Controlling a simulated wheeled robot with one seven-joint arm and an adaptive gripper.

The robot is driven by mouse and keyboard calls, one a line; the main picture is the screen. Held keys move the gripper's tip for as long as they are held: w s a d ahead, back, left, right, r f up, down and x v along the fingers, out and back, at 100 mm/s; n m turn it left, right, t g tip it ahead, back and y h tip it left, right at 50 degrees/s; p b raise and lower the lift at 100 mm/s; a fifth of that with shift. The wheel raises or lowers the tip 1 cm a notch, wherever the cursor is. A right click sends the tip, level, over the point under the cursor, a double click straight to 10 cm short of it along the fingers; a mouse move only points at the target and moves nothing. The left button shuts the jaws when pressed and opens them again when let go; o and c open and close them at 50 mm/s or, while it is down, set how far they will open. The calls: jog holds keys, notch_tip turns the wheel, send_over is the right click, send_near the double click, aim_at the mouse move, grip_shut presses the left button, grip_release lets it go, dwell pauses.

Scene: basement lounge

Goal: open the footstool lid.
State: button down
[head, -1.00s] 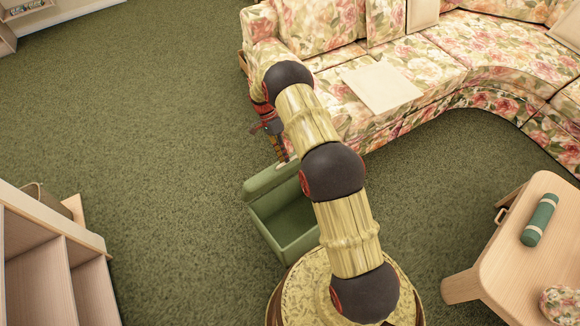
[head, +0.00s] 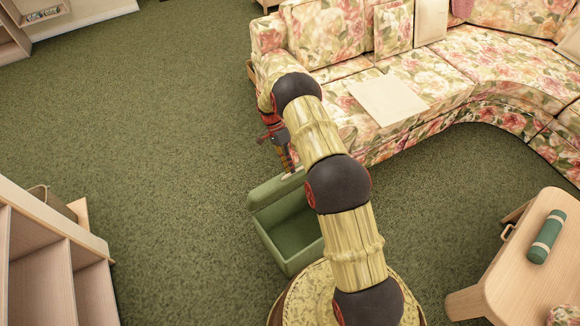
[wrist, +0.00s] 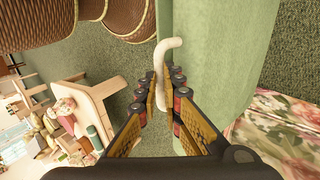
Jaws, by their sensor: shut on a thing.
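The green footstool (head: 290,268) stands on the carpet in the head view, partly behind my arm. Its lid (head: 272,189) is raised and leans back on the far side, so the box interior shows. My gripper (head: 291,170) is at the top edge of the lid. In the wrist view, my gripper (wrist: 160,92) is shut on a cream curved pull (wrist: 161,58), which lies against the green lid (wrist: 215,50). My arm hides part of the footstool's right side.
A floral sofa (head: 345,75) stands close behind and right of the footstool. A wooden table (head: 530,270) with a green roll (head: 545,237) is at the right. A wooden shelf (head: 45,260) is at the left. Open carpet (head: 150,130) lies between.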

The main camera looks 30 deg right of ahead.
jog(key=shift+f, duration=0.1)
jog(key=c, duration=1.9)
grip_release()
jog(key=shift+w, duration=0.15)
jog(key=w+r+b, duration=0.1)
jog(key=w, duration=0.1)
jog(key=w+r+b, duration=0.1)
jog(key=w+r, duration=0.1)
jog(key=w, duration=0.1)
jog(key=w+a+r+b, duration=0.1)
jog(key=w, duration=0.1)
jog(key=shift+w+r, duration=0.2)
jog(key=shift+w, duration=0.15)
jog(key=v, duration=1.2)
